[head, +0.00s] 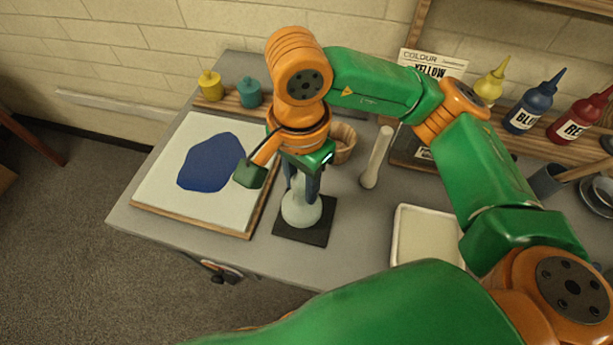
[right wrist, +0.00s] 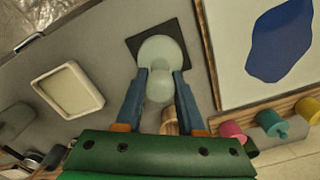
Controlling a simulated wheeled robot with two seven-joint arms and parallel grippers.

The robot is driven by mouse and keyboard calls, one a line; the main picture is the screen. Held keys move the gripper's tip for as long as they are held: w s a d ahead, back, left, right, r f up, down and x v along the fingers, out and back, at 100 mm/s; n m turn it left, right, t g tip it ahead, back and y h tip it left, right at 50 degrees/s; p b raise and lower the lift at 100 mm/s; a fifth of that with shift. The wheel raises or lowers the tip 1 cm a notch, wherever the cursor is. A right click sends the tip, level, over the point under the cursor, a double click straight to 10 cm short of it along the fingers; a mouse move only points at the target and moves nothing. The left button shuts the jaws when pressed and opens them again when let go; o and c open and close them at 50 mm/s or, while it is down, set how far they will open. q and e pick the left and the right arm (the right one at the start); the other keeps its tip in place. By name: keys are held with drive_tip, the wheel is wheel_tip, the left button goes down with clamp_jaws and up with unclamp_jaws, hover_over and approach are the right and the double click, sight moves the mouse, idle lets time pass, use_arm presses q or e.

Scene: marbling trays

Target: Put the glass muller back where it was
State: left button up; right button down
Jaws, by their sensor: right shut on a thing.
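The glass muller (head: 301,210) is pale and translucent, with a round base and a narrower knob on top. It stands upright over the black square mat (head: 290,233), and in the head view it appears to rest on it. My right gripper (head: 304,190) points down from above and is shut on the muller's knob. In the right wrist view the two fingers (right wrist: 160,84) lie on either side of the knob, and the muller's wide base (right wrist: 162,50) overlaps the black mat (right wrist: 184,37). My left gripper is not in view.
A white slab with a blue paint patch (head: 150,180) lies left of the mat. A cream tray (head: 425,236) and a pale rod (head: 377,158) are to the right. A wooden bowl (head: 343,141) stands behind my gripper. Paint bottles (head: 530,107) line the back right.

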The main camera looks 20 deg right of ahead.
drive_tip(key=f, duration=0.1)
drive_tip(key=f+p, duration=0.1)
drive_tip(key=f, duration=0.2)
drive_tip(key=shift+w+d+f+p, duration=0.15)
drive_tip(key=shift+w+d+p, duration=0.2)
drive_tip(key=shift+d+p, duration=0.05)
drive_tip(key=shift+f+b, duration=0.3)
drive_tip(key=shift+b, duration=0.05)
drive_tip(key=c, duration=0.5)
unclamp_jaws()
drive_tip(key=shift+r+p, duration=0.3)
drive_tip(key=shift+p, duration=0.05)
wheel_tip(320, 180, up, 5)
drive_tip(key=shift+f+b, duration=0.1)
drive_tip(key=shift+b, duration=0.65)
wheel_tip(320, 180, up, 7)
drive_tip(key=shift+s+r, duration=0.1)
